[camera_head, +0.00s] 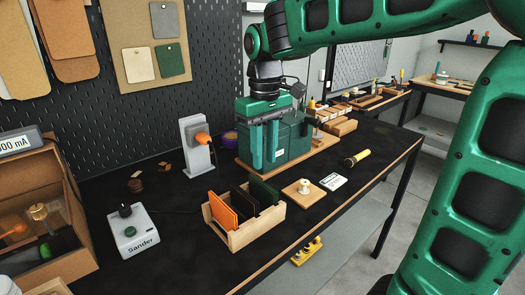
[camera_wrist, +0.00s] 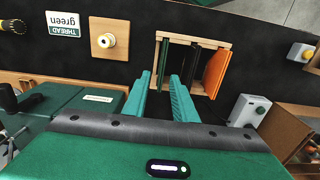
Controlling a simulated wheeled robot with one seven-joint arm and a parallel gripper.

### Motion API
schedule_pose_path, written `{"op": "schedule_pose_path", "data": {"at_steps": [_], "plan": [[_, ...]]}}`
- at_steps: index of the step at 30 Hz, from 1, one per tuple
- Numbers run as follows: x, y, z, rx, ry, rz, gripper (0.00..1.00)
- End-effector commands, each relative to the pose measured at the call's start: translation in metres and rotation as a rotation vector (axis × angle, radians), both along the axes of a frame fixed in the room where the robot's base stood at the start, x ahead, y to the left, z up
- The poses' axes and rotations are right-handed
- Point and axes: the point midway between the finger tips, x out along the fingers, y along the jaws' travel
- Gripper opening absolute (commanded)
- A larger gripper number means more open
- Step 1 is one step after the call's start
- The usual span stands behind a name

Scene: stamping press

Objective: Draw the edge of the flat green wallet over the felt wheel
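The flat green wallet (camera_head: 264,193) stands upright in the right slot of a wooden rack (camera_head: 240,239), beside a black one and an orange one. In the wrist view the wallet (camera_wrist: 193,66) shows as a dark green panel at the left inside the rack (camera_wrist: 157,64). My gripper (camera_head: 264,165) hangs fingers down behind the rack, in front of a green machine. In the wrist view its teal fingers (camera_wrist: 158,97) are apart with nothing between them, short of the rack. I cannot surely identify the felt wheel; an orange-tipped piece on a grey stand (camera_head: 197,150) is at the back.
A Sander control box (camera_head: 132,232) stands left of the rack. The green machine (camera_head: 295,140) is close to my gripper. The black tabletop between has free room.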

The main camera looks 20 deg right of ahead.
Motion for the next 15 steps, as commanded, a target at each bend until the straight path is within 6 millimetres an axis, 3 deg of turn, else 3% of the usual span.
{"op": "schedule_pose_path", "data": {"at_steps": [15], "plan": [[-0.001, 0.007, -0.056, -0.001, 0.004, 0.011, 0.25]]}}
